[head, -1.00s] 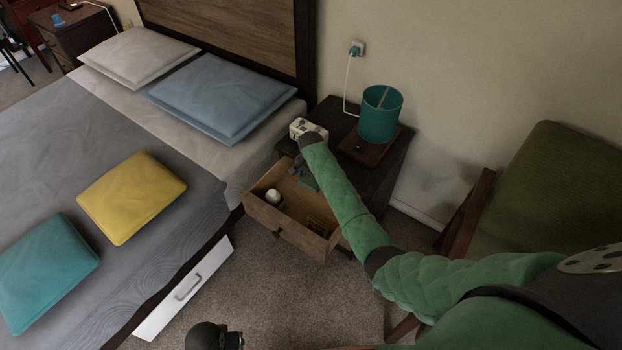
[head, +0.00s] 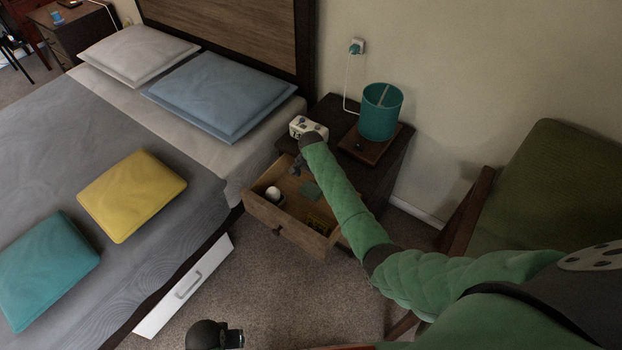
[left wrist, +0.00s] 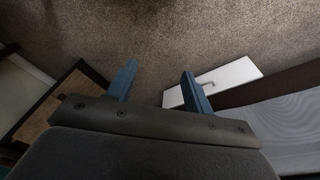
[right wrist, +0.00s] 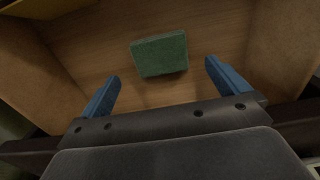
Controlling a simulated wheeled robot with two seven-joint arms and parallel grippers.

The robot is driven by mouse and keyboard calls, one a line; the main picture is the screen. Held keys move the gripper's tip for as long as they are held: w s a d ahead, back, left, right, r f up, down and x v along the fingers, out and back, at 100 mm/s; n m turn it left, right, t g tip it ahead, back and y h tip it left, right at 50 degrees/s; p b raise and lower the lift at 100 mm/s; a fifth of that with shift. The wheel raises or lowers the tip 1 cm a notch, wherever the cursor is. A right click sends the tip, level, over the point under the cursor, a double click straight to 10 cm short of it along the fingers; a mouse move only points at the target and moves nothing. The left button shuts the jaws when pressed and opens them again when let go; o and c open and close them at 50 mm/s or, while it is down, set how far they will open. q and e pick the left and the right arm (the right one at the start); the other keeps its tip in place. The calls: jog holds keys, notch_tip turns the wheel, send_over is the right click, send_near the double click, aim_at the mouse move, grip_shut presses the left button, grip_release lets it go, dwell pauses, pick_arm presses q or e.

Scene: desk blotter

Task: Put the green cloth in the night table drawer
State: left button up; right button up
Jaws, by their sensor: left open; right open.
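The green cloth (right wrist: 160,55) is a small folded block on the wooden floor of the open night table drawer (head: 290,232). In the head view the right gripper (head: 297,168) is small and partly hidden by my arm. My left gripper (left wrist: 158,82) is open and empty over the carpet, away from the night table (head: 400,160).
The drawer also holds a white round item (head: 273,194) and a dark yellowish item (head: 317,222). A teal lamp (head: 380,112) and a clock-like white box (head: 309,127) stand on the night table. The bed (head: 130,240) is at left, an armchair (head: 540,190) at right.

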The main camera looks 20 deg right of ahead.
aim_at(311, 188)
notch_tip(311, 188, up, 13)
jog(key=b, duration=0.2)
pick_arm(q)
notch_tip(311, 188, up, 6)
jog(key=shift+s+a, duration=0.15)
pick_arm(e)
jog(key=s+a+f+n, duration=0.2)
jog(key=s+n, duration=0.2)
jog(key=s, duration=1.2)
jog(key=s+a+f+n+t, duration=0.1)
jog(key=s+a+f+n, duration=0.1)
jog(key=s, duration=1.4)
jog(key=s+a+f+n+y, duration=0.1)
jog(key=s+n, duration=0.5)
jog(key=s, duration=1.1)
jog(key=shift+a+f, duration=0.75)
jog(key=shift+a, duration=0.5)
pick_arm(q)
jog(key=shift+d+r, duration=0.2)
jog(key=shift+d, duration=0.25)
jog(key=shift+a+f, duration=0.1)
jog(key=shift+a, duration=0.35)
